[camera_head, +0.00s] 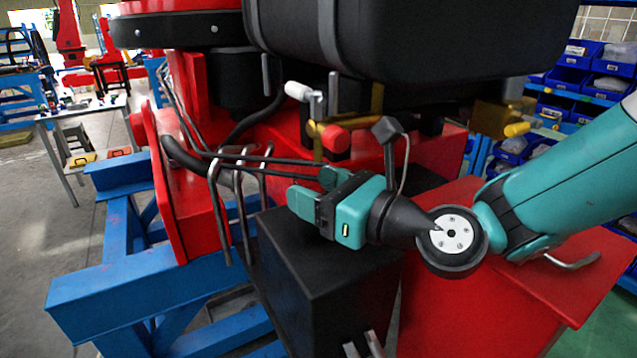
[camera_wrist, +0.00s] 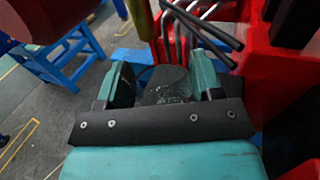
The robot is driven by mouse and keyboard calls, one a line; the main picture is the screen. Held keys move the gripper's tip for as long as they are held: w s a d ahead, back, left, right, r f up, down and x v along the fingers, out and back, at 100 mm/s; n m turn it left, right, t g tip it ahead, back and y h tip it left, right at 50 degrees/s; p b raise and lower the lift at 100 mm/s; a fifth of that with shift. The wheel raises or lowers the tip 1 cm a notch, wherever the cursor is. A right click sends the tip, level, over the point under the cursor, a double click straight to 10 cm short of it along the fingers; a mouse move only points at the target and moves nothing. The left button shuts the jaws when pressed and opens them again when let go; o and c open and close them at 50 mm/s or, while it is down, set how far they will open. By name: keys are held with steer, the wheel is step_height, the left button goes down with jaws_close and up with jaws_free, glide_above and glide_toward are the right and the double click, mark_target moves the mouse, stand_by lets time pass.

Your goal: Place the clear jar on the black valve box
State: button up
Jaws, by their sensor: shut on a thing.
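The black valve box (camera_head: 330,272) stands in the middle of the head view, with a flat dark top. My gripper (camera_head: 314,190) is over the top of this box, with its fingers pointing left. In the wrist view my gripper (camera_wrist: 165,84) is shut on the clear jar (camera_wrist: 170,91), a see-through shape with faint highlights between the two teal fingers. I cannot make out the jar in the head view. Whether the jar touches the box top cannot be told.
Bent dark rods (camera_head: 240,165) rise close to the left of my gripper. A red panel (camera_head: 500,285) lies to the right, and a blue frame (camera_head: 120,270) to the left.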

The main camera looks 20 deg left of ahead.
steer(key=shift+f, duration=0.25)
steer(key=o, duration=0.6)
steer(key=shift+f, duration=0.1)
steer(key=shift+c, duration=0.2)
steer(key=o, duration=0.4)
steer(key=shift+o, duration=0.2)
